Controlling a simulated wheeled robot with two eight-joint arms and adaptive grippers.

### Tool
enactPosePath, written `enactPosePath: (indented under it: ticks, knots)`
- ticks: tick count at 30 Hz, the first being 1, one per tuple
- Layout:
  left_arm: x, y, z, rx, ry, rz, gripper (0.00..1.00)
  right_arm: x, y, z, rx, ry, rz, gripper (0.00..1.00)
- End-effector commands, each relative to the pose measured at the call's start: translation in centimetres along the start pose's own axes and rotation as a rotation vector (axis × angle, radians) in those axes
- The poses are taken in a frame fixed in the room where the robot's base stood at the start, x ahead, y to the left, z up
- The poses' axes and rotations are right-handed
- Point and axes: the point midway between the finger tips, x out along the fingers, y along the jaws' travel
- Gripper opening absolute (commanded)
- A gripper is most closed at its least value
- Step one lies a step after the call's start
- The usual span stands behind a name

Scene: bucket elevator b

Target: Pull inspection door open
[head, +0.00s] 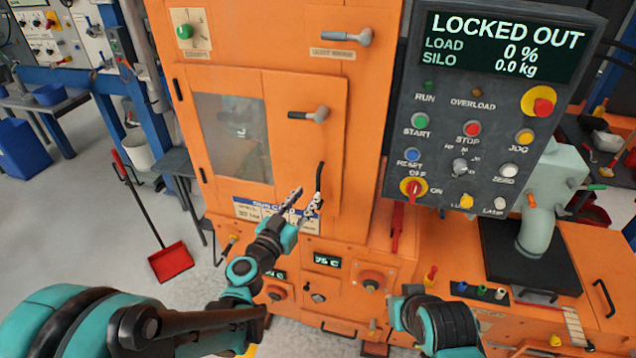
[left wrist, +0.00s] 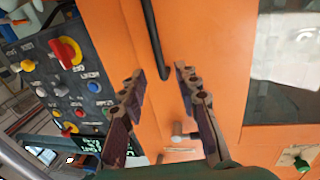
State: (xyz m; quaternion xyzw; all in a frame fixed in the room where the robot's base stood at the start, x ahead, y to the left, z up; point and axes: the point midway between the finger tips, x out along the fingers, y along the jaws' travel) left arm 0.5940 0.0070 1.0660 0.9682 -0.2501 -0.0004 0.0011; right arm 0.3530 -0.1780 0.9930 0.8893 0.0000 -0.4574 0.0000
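The inspection door (head: 290,150) is an orange panel with a window (head: 233,135); it looks shut. A black vertical bar handle (head: 319,178) is at its right edge, and a grey lever latch (head: 310,114) sits above it. My left gripper (head: 303,200) is open in front of the door by the lower end of the handle. In the left wrist view the handle (left wrist: 153,40) ends between the open fingertips (left wrist: 159,73); I cannot tell whether they touch it.
A control panel (head: 490,110) reading LOCKED OUT juts out right of the door. Below the door are a small display (head: 327,261) and knobs (head: 371,280). A red dustpan (head: 170,260) stands on open floor at the left, near a small grey table (head: 178,165).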

Motion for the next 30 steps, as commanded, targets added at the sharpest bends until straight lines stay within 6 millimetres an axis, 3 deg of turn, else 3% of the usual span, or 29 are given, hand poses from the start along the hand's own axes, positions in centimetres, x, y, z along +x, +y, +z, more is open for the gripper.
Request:
enactPosePath:
  ticks: [13,25,29,30]
  knots:
    - [6.5,0.1,0.1,0.001,0.000,0.001,0.32,1.2,0.0,0.9,0.000,0.000,0.000,0.00]
    - [7.6,0.0,0.0,0.000,0.000,0.001,0.32,1.4,0.0,1.0,0.000,0.000,0.000,0.00]
    - [7.5,0.0,0.0,0.000,0.000,0.001,0.00,1.4,0.0,1.0,0.000,0.000,0.000,0.00]
    - [7.5,0.0,0.0,0.000,0.000,0.001,0.00,1.4,0.0,1.0,0.000,0.000,0.000,0.00]
